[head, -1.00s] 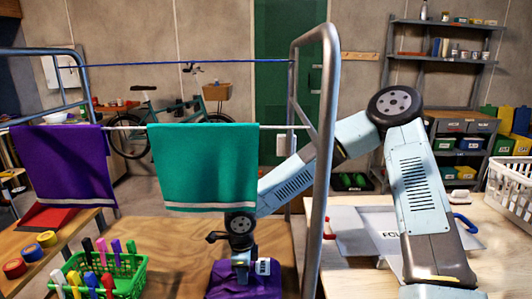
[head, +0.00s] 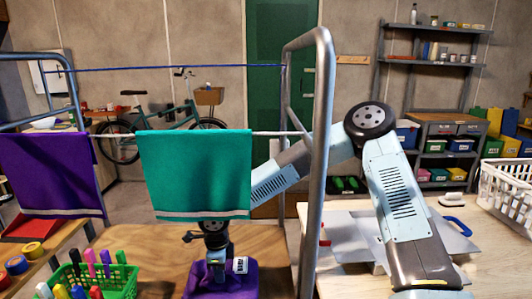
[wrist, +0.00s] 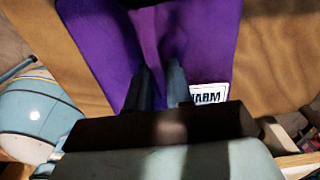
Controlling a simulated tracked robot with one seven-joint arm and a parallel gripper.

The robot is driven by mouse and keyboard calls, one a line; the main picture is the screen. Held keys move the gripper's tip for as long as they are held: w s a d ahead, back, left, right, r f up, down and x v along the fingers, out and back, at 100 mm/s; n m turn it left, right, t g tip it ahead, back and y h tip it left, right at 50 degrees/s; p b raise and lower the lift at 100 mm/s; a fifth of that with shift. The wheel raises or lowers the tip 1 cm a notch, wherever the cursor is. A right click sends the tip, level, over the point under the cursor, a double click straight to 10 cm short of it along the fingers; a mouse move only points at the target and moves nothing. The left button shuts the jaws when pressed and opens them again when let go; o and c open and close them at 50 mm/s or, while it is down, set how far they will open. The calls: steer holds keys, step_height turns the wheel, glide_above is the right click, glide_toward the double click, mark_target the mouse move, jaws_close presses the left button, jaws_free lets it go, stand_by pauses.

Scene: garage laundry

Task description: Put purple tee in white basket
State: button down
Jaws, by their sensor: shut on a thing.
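The purple tee (head: 238,284) is a folded purple cloth with a white tag on the wooden table, low in the head view. In the wrist view it (wrist: 190,40) fills the upper middle, and its tag reads "WARM". My gripper (head: 218,277) points down at the tee and is shut on it; in the wrist view both fingers (wrist: 160,85) press into the purple fabric. Whether the tee is lifted off the table I cannot tell. The white basket (head: 508,188) stands at the far right, partly cut off by the picture edge.
A metal drying rack (head: 318,150) stands between the tee and the right-hand table (head: 350,280). A teal towel (head: 195,172) and a purple towel (head: 45,170) hang on it. A green basket of markers (head: 120,284) is left of the tee. A blue-handled thing (head: 457,225) lies before the white basket.

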steer(key=shift+w+a+r, duration=0.1)
steer(key=shift+w+a, duration=0.05)
steer(key=shift+a, duration=0.25)
steer(key=shift+w, duration=0.1)
stand_by(1.2)
